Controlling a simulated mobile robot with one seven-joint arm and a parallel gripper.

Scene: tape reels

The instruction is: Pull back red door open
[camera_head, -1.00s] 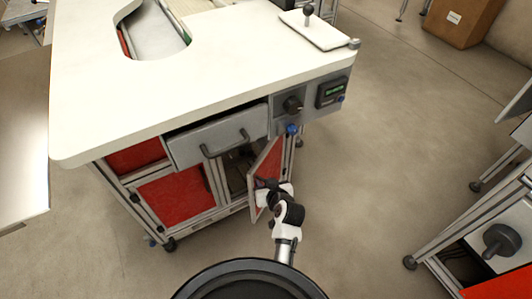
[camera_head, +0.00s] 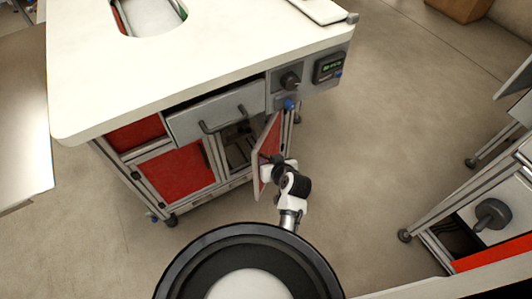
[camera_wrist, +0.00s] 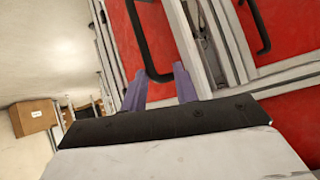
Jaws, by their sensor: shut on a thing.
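The right-hand red door (camera_head: 271,139) of the white-topped cart stands swung out from its frame, with the dark inside of the cupboard (camera_head: 238,147) showing beside it. My gripper (camera_head: 268,172) is at the outer side of this door, near its free edge. In the wrist view, the two purple fingers (camera_wrist: 160,88) are shut on the door's black handle (camera_wrist: 140,30), with the handle's lower end between them. The left-hand red door (camera_head: 176,174) is shut; its black handle (camera_wrist: 262,28) shows at the upper right in the wrist view.
A grey drawer (camera_head: 216,115) with a handle sits above the doors, under the overhanging white top (camera_head: 210,60). A control panel (camera_head: 305,82) is at the right corner. Another metal-framed station (camera_head: 480,190) stands at the right. Floor (camera_head: 370,130) between is clear.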

